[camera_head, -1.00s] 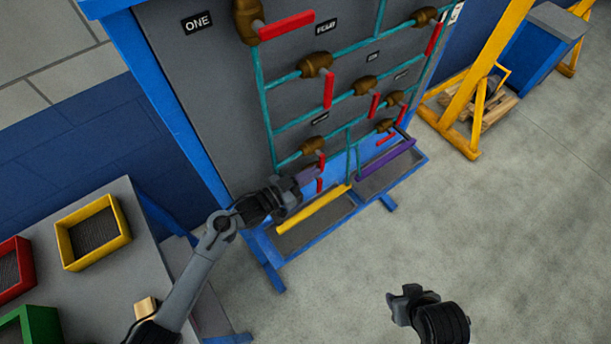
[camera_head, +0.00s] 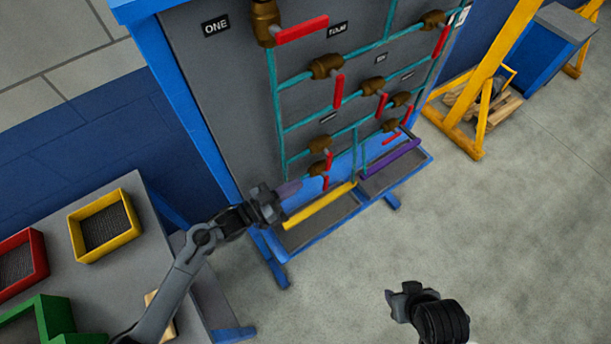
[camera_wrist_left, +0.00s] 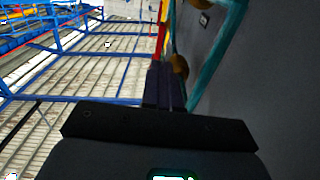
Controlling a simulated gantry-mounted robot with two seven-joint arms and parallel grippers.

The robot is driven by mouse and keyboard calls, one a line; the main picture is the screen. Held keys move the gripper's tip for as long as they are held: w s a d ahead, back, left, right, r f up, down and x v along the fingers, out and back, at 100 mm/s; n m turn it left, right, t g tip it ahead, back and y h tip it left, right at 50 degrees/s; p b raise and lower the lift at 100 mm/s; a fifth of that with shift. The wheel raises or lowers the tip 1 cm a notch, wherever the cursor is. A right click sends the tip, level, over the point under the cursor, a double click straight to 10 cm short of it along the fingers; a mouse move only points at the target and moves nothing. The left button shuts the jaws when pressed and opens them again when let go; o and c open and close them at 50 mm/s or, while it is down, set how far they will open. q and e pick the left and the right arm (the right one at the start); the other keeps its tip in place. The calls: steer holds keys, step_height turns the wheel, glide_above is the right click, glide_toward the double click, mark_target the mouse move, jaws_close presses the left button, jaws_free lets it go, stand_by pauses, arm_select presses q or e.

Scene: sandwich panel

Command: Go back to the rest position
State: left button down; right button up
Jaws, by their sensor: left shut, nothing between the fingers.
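My left gripper (camera_head: 288,188) is in front of the lower left part of the grey panel (camera_head: 215,100), near the yellow bar (camera_head: 320,205). Its fingers are together with nothing between them. The left wrist view shows the closed fingers (camera_wrist_left: 165,85) pointing along the panel face, with teal pipe (camera_wrist_left: 215,55) and a brown valve body (camera_wrist_left: 180,66) close to the right. My right gripper (camera_head: 395,297) hangs over the bare floor at the lower right. It is small and dark, and its jaw opening is unclear.
The panel carries several brown valves with red handles (camera_head: 303,29). A purple bar (camera_head: 394,156) lies along its lower ledge. A grey table (camera_head: 130,275) at left holds yellow (camera_head: 72,238), red (camera_head: 42,258) and green (camera_head: 62,318) bins. Open floor (camera_head: 520,220) lies at right.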

arm_select(q)
steer(key=s+a+f+n+t+y, duration=0.1)
steer(key=s+f+n+y, duration=0.25)
steer(key=s, duration=0.95)
steer(key=s+a+r+n+g+y, duration=0.3)
steer(key=s+a+n+g+y, duration=0.2)
steer(key=s+a+g+y, duration=0.55)
steer(key=s+a+r+t+p, duration=0.1)
steer(key=a+r+p, duration=0.1)
steer(key=r+p, duration=1)
steer(key=s+a+r+t+p, duration=0.1)
steer(key=a+r+p, duration=0.1)
steer(key=r+p, duration=1)
steer(key=shift+s+a+r+p, duration=0.15)
steer(key=shift+s+p, duration=0.15)
steer(key=shift+p, duration=0.2)
